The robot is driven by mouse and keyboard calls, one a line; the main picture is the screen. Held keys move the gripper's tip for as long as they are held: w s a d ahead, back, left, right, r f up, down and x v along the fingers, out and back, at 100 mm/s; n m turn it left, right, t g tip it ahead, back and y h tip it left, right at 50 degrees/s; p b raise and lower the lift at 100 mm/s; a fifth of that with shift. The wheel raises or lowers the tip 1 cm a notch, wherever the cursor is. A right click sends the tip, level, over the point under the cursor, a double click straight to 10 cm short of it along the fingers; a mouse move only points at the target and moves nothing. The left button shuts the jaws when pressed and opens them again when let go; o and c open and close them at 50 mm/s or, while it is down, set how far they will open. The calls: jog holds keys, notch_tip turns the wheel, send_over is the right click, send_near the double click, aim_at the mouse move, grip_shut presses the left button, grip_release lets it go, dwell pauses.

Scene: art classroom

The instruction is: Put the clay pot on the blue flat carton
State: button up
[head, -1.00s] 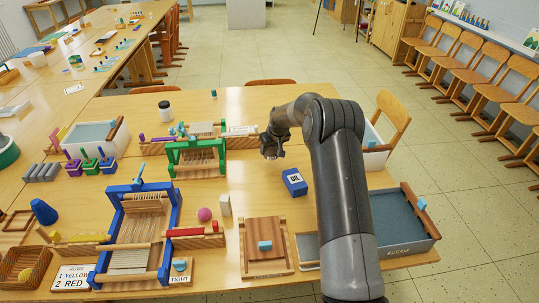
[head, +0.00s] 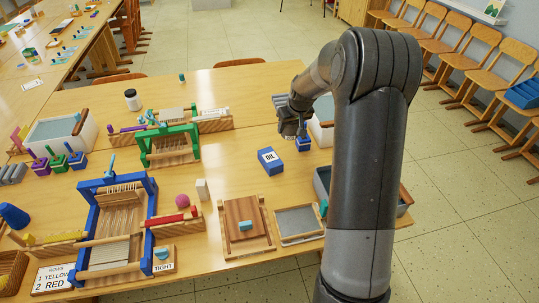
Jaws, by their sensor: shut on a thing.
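My gripper (head: 291,128) is low over the right part of the table, pointing down. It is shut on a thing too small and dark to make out. I cannot pick out a clay pot anywhere in the head view. A small blue block-shaped thing (head: 303,144) is just below and right of the gripper; I cannot tell whether they touch. A blue carton marked OIL (head: 270,160) lies on the table, left of and nearer than the gripper. I cannot tell from their looks which blue thing is the flat carton.
A green loom (head: 168,146) and a blue loom (head: 118,225) stand to the left. A wooden press board (head: 263,238) and a grey framed screen (head: 299,222) lie in front. My arm hides part of a grey tray (head: 322,180). Bare table (head: 232,165) lies left of the OIL carton.

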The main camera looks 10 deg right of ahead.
jog(key=s+d+r+m, duration=0.1)
jog(key=s+d+m, duration=0.1)
jog(key=s, duration=0.4)
send_over(269, 154)
jog(key=s, duration=0.2)
jog(key=shift+h, duration=0.3)
jog(key=f, duration=0.6)
jog(key=shift+w+f, duration=0.2)
jog(key=shift+f, duration=2.05)
jog(key=shift+f, duration=0.1)
jog(key=o, duration=1.1)
